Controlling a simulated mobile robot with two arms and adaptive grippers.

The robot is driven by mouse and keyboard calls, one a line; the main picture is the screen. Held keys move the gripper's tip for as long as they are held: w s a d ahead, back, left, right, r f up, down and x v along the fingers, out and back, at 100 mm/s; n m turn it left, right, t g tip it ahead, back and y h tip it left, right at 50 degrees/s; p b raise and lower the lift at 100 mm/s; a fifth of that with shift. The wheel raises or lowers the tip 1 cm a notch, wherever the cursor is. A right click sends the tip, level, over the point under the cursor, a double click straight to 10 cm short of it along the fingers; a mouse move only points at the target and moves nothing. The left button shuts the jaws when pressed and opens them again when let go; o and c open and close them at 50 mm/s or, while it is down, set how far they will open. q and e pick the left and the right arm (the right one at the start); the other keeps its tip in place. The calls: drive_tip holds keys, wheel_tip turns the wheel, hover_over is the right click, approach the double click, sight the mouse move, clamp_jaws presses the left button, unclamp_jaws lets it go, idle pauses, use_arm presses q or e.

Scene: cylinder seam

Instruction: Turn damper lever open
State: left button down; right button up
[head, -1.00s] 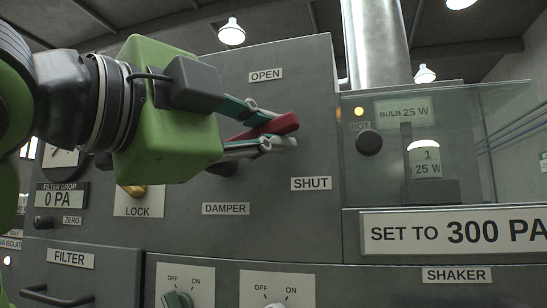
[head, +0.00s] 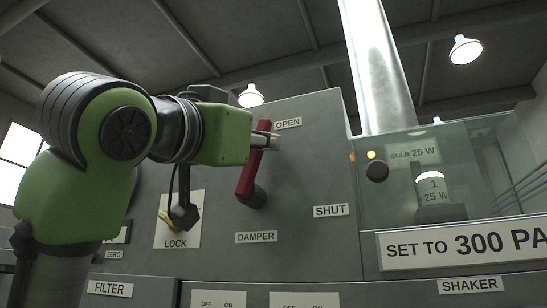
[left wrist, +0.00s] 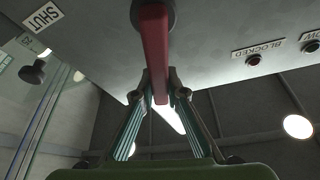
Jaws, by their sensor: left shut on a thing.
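The red damper lever (head: 248,180) is on the grey panel above the DAMPER label (head: 256,237). It points steeply up from its dark hub, its free end just left of the OPEN label (head: 288,123) and away from the SHUT label (head: 331,211). My left gripper (head: 268,141) is shut on the lever near its upper end. The left wrist view shows the lever (left wrist: 155,45) running from its hub down between the two fingers (left wrist: 158,84). The fingers partly hide it in the head view. My right gripper is not in view.
A yellow lock part (head: 166,217) sits on the LOCK plate, left of the lever. A clear-walled box (head: 470,165) with a dark knob (head: 377,171) stands at the right.

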use_arm(q)
drive_tip(key=shift+w+a+f+n+t+y+b, duration=0.15)
drive_tip(key=shift+a+n+y+b, duration=0.2)
drive_tip(key=shift+n, duration=0.5)
drive_tip(key=shift+w+a+r+n+t+y+b, duration=0.15)
drive_tip(key=shift+a+n+y+b, duration=0.25)
drive_tip(key=shift+n, duration=0.5)
drive_tip(key=shift+w+a+f+n+t+y+b, duration=0.1)
drive_tip(key=shift+w+a+n+t+y+b, duration=0.25)
drive_tip(key=shift+n, duration=0.5)
drive_tip(key=shift+s, duration=0.15)
drive_tip(key=c, duration=2)
unclamp_jaws()
drive_tip(key=shift+s+a, duration=0.15)
drive_tip(key=v, duration=1.2)
drive_tip(key=shift+s+r, duration=0.15)
drive_tip(key=shift+r, duration=0.1)
